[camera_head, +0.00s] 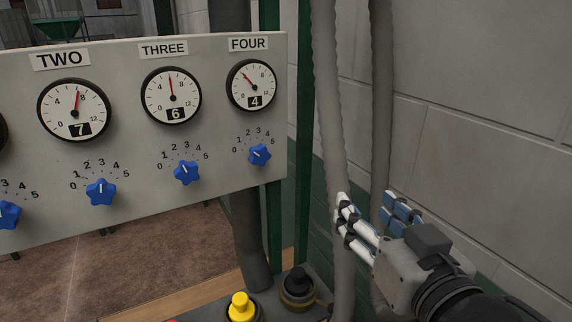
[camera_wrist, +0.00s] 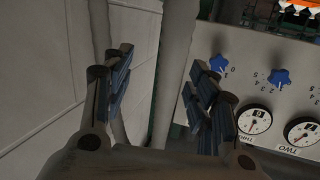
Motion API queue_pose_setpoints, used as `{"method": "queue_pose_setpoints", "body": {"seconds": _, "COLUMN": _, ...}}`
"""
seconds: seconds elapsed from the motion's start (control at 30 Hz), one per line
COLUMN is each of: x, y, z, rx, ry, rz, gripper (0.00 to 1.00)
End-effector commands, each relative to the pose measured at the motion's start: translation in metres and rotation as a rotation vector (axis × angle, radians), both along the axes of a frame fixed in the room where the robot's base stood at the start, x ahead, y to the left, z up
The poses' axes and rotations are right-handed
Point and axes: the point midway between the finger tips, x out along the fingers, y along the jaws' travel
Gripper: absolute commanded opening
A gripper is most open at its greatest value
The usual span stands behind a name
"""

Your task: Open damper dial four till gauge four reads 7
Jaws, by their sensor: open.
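Gauge four (camera_head: 251,86) is at the panel's upper right in the head view. Its window reads 4 and its red needle points up and left. Damper dial four (camera_head: 260,154) is the blue star knob below it; its white mark points up and left, around 1. In the wrist view, turned over, the left blue knob (camera_wrist: 218,63) appears to be dial four; gauge four seems hidden behind a finger. My gripper (camera_head: 366,207) is open and empty, right of and below dial four, apart from it. Its fingers frame the wrist view (camera_wrist: 160,75).
Gauge three (camera_head: 171,95) reads 6 and gauge two (camera_head: 74,110) reads 7, above dial three (camera_head: 187,172) and dial two (camera_head: 101,191). Grey vertical pipes (camera_head: 330,100) stand between panel and wall, close to my gripper. Yellow (camera_head: 241,308) and black (camera_head: 297,284) knobs sit below.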

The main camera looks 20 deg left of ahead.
Motion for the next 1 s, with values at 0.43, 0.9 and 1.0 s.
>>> {"method": "queue_pose_setpoints", "body": {"seconds": 0.43, "x": -0.038, "y": 0.078, "z": 0.017, "rx": 0.128, "ry": -0.036, "rz": 0.31, "gripper": 0.53}}
{"method": "queue_pose_setpoints", "body": {"seconds": 0.9, "x": 0.002, "y": 0.126, "z": 0.017, "rx": 0.124, "ry": -0.038, "rz": 0.304, "gripper": 0.53}}
{"method": "queue_pose_setpoints", "body": {"seconds": 1.0, "x": 0.012, "y": 0.14, "z": 0.016, "rx": 0.122, "ry": -0.037, "rz": 0.303, "gripper": 0.53}}
